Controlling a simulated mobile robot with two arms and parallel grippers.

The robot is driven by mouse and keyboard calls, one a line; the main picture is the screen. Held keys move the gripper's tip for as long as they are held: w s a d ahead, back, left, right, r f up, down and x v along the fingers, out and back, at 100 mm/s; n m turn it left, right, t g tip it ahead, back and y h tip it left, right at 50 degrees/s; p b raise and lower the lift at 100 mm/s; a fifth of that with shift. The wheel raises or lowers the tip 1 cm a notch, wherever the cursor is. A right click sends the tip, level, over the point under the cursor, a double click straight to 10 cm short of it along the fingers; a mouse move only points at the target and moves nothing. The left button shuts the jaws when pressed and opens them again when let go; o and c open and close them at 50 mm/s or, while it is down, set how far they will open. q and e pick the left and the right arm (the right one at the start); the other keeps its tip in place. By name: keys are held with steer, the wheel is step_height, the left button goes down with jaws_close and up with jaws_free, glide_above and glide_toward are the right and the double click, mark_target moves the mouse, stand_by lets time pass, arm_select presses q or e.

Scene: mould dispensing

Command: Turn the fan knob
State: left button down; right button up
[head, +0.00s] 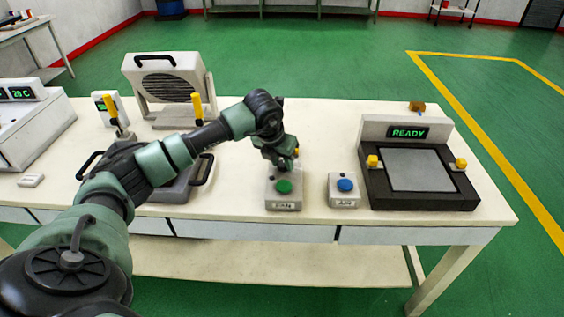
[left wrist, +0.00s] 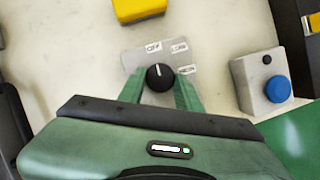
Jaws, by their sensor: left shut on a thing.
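The fan knob (left wrist: 157,80) is a small round black knob with a light pointer mark, seen in the left wrist view. It sits on a grey plate (left wrist: 133,58) with white labels, one reading OFF and two others to its right. My left gripper (left wrist: 161,86) has its green fingers on both sides of the knob, shut on it. My right gripper is not in view.
A box with a blue button (head: 345,185) stands right of the green-button box. A dark device reading READY (head: 408,133) stands farther right. The table's front edge is close.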

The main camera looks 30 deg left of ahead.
arm_select(q)
steer(key=shift+a+m+h+b, duration=0.15)
steer(key=shift+m+h+b, duration=0.25)
steer(key=shift+m+b, duration=0.45)
steer(key=shift+w+a+m+h, duration=0.1)
steer(key=shift+m+h, duration=0.2)
steer(key=shift+m, duration=0.65)
steer(key=shift+m+h+b, duration=0.4)
steer(key=shift+m+b, duration=0.1)
steer(key=shift+m, duration=0.6)
steer(key=shift+a+r+m+g+h, duration=0.15)
steer(key=shift+m+g+h, duration=0.2)
steer(key=shift+m, duration=0.75)
steer(key=c, duration=1)
jaws_free()
